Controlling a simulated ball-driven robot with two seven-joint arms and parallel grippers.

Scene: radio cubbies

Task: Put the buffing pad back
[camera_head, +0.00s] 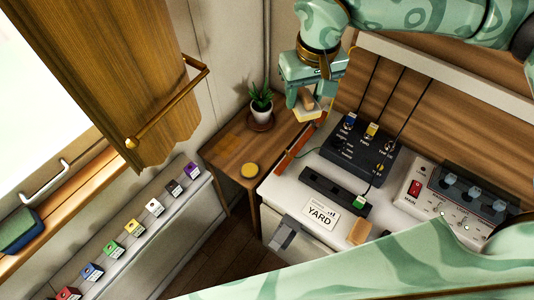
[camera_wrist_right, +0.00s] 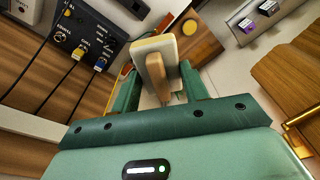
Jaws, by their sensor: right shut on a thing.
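The buffing pad (camera_head: 306,114) is a cream block with a wooden handle. It hangs in my right gripper (camera_head: 309,97), above the back left corner of the white desk (camera_head: 275,185). In the right wrist view the gripper (camera_wrist_right: 160,88) is shut on the wooden handle, and the cream pad (camera_wrist_right: 152,45) shows beyond the fingers. The pad looks clear of the desk and the side table. My left gripper is not in view.
A wooden side table (camera_head: 228,145) bears a potted plant (camera_head: 261,100) and a round yellow disc (camera_head: 250,170). On the desk stand a black cabled box (camera_head: 357,150), a white switch unit (camera_head: 412,188), a YARD sign (camera_head: 320,216) and a small tan block (camera_head: 359,231). Coloured cubes line the left ledge.

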